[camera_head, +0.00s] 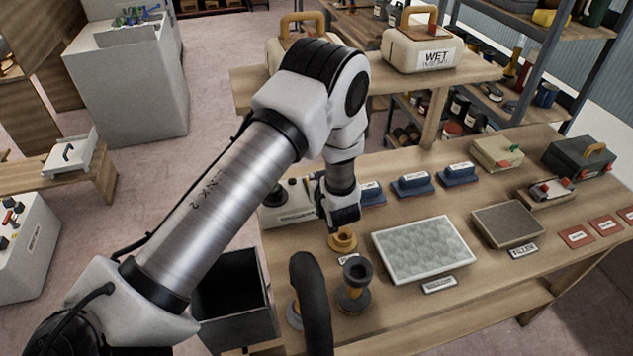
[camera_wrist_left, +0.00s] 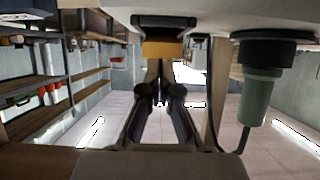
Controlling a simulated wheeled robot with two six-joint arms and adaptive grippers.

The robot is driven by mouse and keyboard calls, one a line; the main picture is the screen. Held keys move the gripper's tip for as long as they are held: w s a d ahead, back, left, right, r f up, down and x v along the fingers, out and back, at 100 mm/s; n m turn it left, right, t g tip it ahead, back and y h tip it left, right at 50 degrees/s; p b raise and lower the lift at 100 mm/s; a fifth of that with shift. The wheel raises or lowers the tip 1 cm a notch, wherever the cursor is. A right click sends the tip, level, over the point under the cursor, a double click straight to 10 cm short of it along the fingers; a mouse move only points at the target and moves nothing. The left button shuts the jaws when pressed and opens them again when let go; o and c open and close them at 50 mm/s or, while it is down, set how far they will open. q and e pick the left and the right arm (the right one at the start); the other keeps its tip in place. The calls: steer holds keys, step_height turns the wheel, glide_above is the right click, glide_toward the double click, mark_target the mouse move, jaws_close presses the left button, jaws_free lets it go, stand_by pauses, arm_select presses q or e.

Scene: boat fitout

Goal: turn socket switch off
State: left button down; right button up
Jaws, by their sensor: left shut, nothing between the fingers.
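A white unit (camera_head: 290,208) with a label and a dark round part on top stands at the left end of the bench, partly hidden by my left arm. My left gripper (camera_head: 338,212) is beside its right side, pointing down; its fingertips are hard to make out there. In the left wrist view, which looks upside down, the left gripper (camera_wrist_left: 160,98) is shut and empty. A pale surface (camera_wrist_left: 220,14) crosses the top of that view, with a green cylinder (camera_wrist_left: 259,95) with a black collar and a cable at right. I cannot make out the socket switch surely.
On the wooden bench (camera_head: 410,305) are a pale textured panel (camera_head: 422,248), a brown panel (camera_head: 508,224), blue blocks (camera_head: 412,183) and a dark cup-shaped fitting (camera_head: 355,285). A black bin (camera_head: 237,325) stands left of the bench. Clear floor (camera_head: 150,190) lies farther left.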

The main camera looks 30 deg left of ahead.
arm_select(q)
step_height(320, 180, up, 3)
steer(key=shift+w+a+r+p, duration=0.1)
steer(key=shift+r+p, duration=0.1)
steer(key=shift+p, duration=0.5)
steer(key=shift+s+d+r+b, duration=0.15)
steer(key=shift+s+d+b, duration=0.45)
steer(key=shift+d+b, duration=0.4)
steer(key=s+d+r+b, duration=0.1)
steer(key=s+d+r, duration=0.2)
steer(key=r, duration=0.2)
steer(key=shift+s+d+r+b, duration=0.35)
steer(key=shift+s+d+r, duration=0.05)
arm_select(e)
steer(key=shift+s+d+f, duration=0.15)
steer(key=shift+d+f, duration=0.2)
steer(key=shift+f, duration=0.3)
arm_select(q)
steer(key=shift+w, duration=0.1)
